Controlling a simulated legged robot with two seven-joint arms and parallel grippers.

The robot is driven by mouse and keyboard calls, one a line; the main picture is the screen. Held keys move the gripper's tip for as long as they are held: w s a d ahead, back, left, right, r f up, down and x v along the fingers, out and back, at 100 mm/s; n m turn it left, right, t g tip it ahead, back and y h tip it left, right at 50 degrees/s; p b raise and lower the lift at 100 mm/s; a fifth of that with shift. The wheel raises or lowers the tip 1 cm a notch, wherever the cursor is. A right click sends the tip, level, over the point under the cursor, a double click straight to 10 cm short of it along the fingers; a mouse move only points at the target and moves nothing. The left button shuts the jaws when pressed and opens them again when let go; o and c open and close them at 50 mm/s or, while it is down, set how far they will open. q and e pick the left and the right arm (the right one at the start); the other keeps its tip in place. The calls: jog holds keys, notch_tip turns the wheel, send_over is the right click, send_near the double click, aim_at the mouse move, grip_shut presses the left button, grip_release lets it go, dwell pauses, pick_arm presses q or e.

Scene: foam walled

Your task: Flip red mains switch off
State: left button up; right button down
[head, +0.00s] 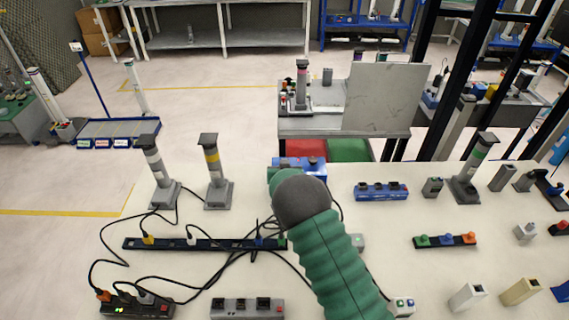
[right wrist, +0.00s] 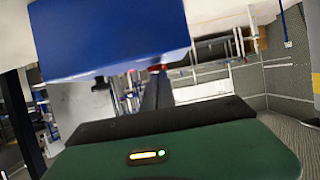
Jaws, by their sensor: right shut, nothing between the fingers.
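In the head view a blue box (head: 290,163) stands on the white table just beyond my green-sleeved right arm. In the right wrist view a large blue block (right wrist: 110,38) is close, above my right gripper (right wrist: 158,78). That gripper is shut and empty, its dark fingers pointing away from the camera. A small red part (right wrist: 157,67) shows right at the fingertips, by the block's lower edge; I cannot tell whether they touch or whether it is the mains switch. In the head view the arm hides the fingers. My left gripper is not in view.
A long dark power strip (head: 205,244) with plugs and black cables lies left of my arm. A blue switch box (head: 381,191) and a button strip (head: 445,241) lie to the right. Grey posts (head: 216,170) stand at the table's back left.

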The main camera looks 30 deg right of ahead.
jog(key=shift+a, duration=0.1)
jog(key=shift+s+f+b, duration=0.1)
jog(key=shift+f+b, duration=0.5)
jog(key=shift+s+r, duration=0.15)
jog(key=shift+r, duration=0.15)
jog(key=shift+r+p, duration=0.5)
jog(key=shift+p, duration=0.1)
jog(key=shift+r, duration=0.15)
